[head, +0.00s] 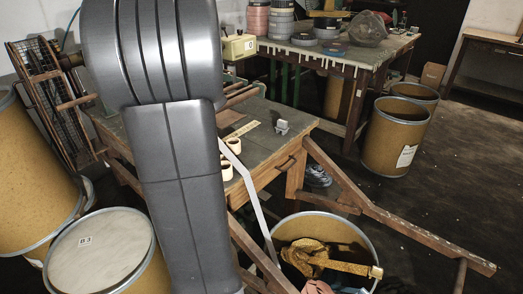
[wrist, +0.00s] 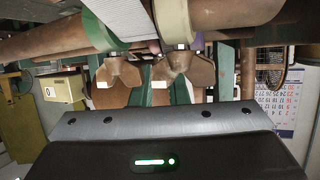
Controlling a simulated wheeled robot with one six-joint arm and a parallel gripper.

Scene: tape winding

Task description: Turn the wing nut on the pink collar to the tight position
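My gripper (wrist: 165,125) fills the bottom of the wrist view as a dark body with a green light. Its fingertips are not distinguishable, and I cannot tell whether it touches a nut. In the head view, my grey arm hides the collars.
A workbench (head: 265,165) with a yellow ruler (head: 240,130) lies right of my arm. An open drum (head: 323,226) and a slanted wooden beam (head: 390,212) stand in front. A lidded drum (head: 103,254) is at left. Floor at far right is clear.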

